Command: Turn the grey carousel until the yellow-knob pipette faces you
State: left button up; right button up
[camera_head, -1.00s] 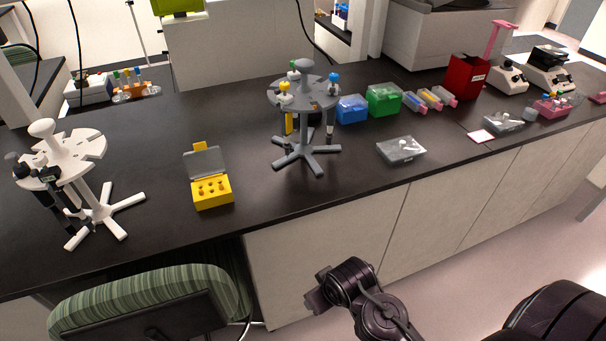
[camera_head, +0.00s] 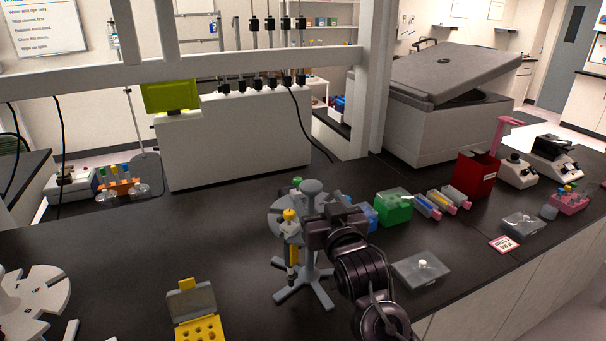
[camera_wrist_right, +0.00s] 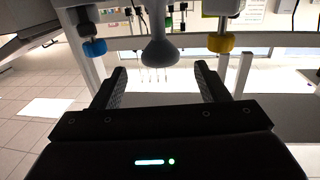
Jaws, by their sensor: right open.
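The grey carousel (camera_head: 278,224) stands on the dark bench, partly hidden behind my right arm. Its yellow-knob pipette (camera_head: 290,215) hangs at the front left of the central post in the head view. In the right wrist view the yellow knob (camera_wrist_right: 221,42) is to the right of the grey top knob (camera_wrist_right: 160,48), and a blue-knob pipette (camera_wrist_right: 95,47) is to the left. My right gripper (camera_head: 326,214) is at the carousel's right side, at top height; its fingers (camera_wrist_right: 162,75) are open with nothing seen between them. Contact cannot be told. My left gripper is out of view.
A yellow box (camera_head: 199,328) with an open lid stands at the front left, near a white carousel (camera_head: 35,290). Blue (camera_head: 369,216) and green (camera_head: 394,208) boxes are behind right of my arm; a clear-lidded box (camera_head: 421,270) is to its right. The bench left of the carousel is clear.

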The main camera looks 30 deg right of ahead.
aim_at(314, 189)
jog(key=shift+w+r, duration=0.25)
jog(key=shift+r, duration=0.05)
jog(key=w+p, duration=0.1)
jog(key=w, duration=0.1)
jog(key=w+p, duration=0.1)
jog(key=w, duration=0.1)
jog(key=shift+d+r+p, duration=0.3)
jog(key=shift+d, duration=0.1)
jog(key=shift+w+d+f, duration=0.1)
jog(key=shift+w+f, duration=0.05)
jog(key=shift+w, duration=0.35)
jog(key=shift+w+d+f, duration=0.1)
jog(key=shift+w, duration=0.45)
jog(key=c, duration=1.4)
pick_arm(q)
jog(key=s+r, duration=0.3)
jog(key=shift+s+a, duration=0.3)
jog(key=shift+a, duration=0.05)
pick_arm(e)
jog(key=shift+o, duration=0.2)
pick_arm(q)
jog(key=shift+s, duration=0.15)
pick_arm(e)
jog(key=shift+w+y, duration=0.1)
jog(key=shift+y, duration=0.2)
